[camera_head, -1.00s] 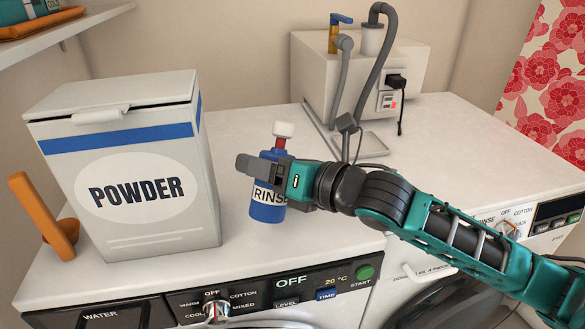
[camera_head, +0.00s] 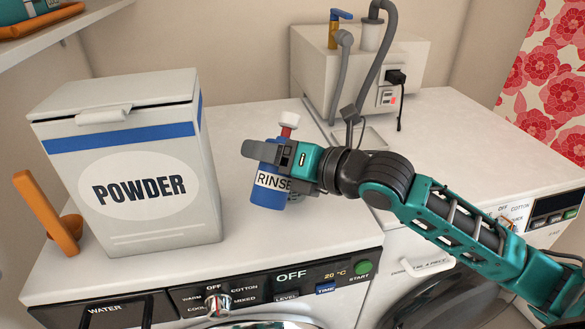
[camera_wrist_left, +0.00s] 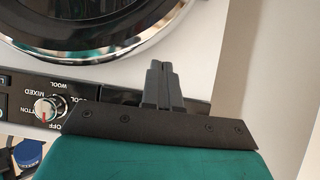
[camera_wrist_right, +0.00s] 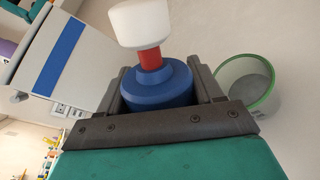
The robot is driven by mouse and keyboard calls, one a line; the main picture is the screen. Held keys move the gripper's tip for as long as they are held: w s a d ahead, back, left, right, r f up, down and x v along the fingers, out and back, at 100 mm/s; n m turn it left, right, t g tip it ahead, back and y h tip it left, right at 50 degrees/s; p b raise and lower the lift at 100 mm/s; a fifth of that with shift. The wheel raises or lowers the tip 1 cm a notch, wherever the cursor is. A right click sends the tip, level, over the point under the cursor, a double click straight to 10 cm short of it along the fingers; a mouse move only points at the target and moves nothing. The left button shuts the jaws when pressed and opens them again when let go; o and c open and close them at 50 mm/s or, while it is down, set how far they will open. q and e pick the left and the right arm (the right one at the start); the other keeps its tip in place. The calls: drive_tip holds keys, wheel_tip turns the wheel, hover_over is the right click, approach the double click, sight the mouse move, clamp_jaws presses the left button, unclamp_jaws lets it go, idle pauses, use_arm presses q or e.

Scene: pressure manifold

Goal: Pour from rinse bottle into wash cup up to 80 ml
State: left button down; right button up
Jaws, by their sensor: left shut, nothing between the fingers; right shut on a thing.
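The rinse bottle (camera_head: 271,187) is blue with a "RINSE" label, a red neck and a white top. My right gripper (camera_head: 277,158) is shut around its upper body. The bottle leans a little to the right and seems slightly raised off the washer top. In the right wrist view the bottle (camera_wrist_right: 158,86) sits between the fingers. A pale cup with a green rim (camera_wrist_right: 226,80), apparently the wash cup, stands right of the bottle there; its level cannot be read. My arm seems to hide it in the head view. My left gripper (camera_wrist_left: 158,84) is shut and empty, near the washer's front panel.
A large powder box (camera_head: 140,180) stands left of the bottle, with an orange scoop (camera_head: 47,212) beside it. A white dispenser unit (camera_head: 345,70) with hoses stands at the back. The washer top between box and bottle is clear.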

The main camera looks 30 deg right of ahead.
use_arm(q)
drive_tip(key=shift+w+r, duration=0.25)
use_arm(e)
drive_tip(key=shift+d+f+m, duration=0.1)
drive_tip(key=shift+m, duration=0.2)
idle(0.5)
use_arm(q)
drive_tip(key=shift+s+f, duration=0.15)
drive_tip(key=shift+s, duration=0.15)
use_arm(e)
drive_tip(key=shift+w, duration=0.1)
use_arm(q)
drive_tip(key=shift+w+a+r+p, duration=0.15)
drive_tip(key=shift+a+r+p, duration=0.15)
drive_tip(key=shift+p, duration=0.3)
use_arm(e)
drive_tip(key=shift+r+m+g, duration=0.3)
drive_tip(key=shift+r+m, duration=0.05)
drive_tip(key=shift+m, duration=0.05)
use_arm(q)
drive_tip(key=shift+s+a+r+p, duration=0.2)
drive_tip(key=shift+a+r+p, duration=0.05)
drive_tip(key=shift+p, duration=0.5)
use_arm(e)
drive_tip(key=shift+r+m, duration=0.4)
drive_tip(key=shift+r, duration=0.05)
